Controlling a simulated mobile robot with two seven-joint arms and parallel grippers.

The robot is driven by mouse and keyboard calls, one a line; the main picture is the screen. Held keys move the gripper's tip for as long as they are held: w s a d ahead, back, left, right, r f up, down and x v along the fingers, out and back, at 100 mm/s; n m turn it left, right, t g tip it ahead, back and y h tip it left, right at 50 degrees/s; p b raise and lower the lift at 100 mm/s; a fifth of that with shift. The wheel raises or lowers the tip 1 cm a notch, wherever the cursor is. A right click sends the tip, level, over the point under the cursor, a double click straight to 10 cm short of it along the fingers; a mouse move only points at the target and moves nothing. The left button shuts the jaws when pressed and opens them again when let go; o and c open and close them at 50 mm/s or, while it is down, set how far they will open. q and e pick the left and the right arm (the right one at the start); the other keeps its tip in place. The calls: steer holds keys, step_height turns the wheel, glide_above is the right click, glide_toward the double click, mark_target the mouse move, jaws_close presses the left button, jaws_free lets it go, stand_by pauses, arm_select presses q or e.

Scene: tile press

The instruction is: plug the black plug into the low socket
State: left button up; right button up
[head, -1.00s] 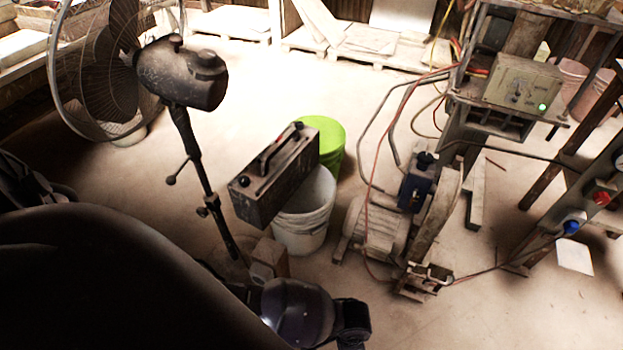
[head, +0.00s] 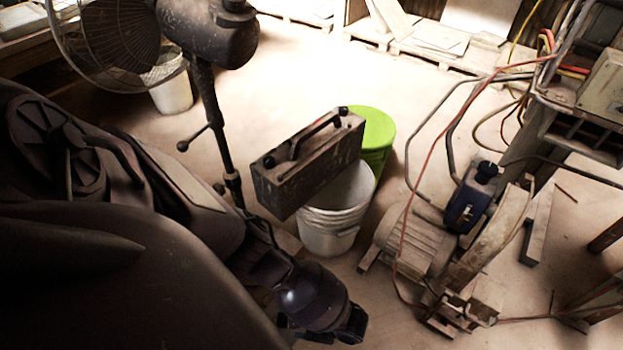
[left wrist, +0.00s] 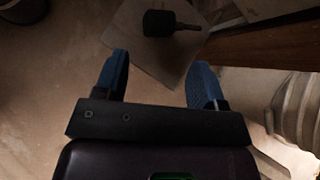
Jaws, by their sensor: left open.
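In the left wrist view, a black object that looks like the plug (left wrist: 160,22) lies on a pale flat sheet (left wrist: 132,28). It has a dark blocky body and a thin prong pointing right. My left gripper (left wrist: 162,78) is open, with its two blue fingertips apart and nothing between them. The plug is beyond the fingertips, toward the top of the picture, and apart from them. In the head view my left arm reaches in from the left, and its fingertips are not clearly seen. I cannot make out the low socket. My right gripper is not in view.
A dark box with a handle (head: 285,188) appears over a white bucket (head: 328,240), near a green bucket (head: 378,135). A fan (head: 212,30) stands at the left. A motor and pump (head: 415,245) with hoses stand at the right. Open floor lies behind the buckets.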

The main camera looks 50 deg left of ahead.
mark_target(286, 321)
arm_select(q)
steer(key=b+x, duration=0.1)
steer(key=x, duration=0.4)
steer(key=shift+s+d+b, duration=0.2)
steer(key=shift+b, duration=0.2)
steer(key=shift+b+x, duration=0.35)
steer(key=shift+x, duration=1.3)
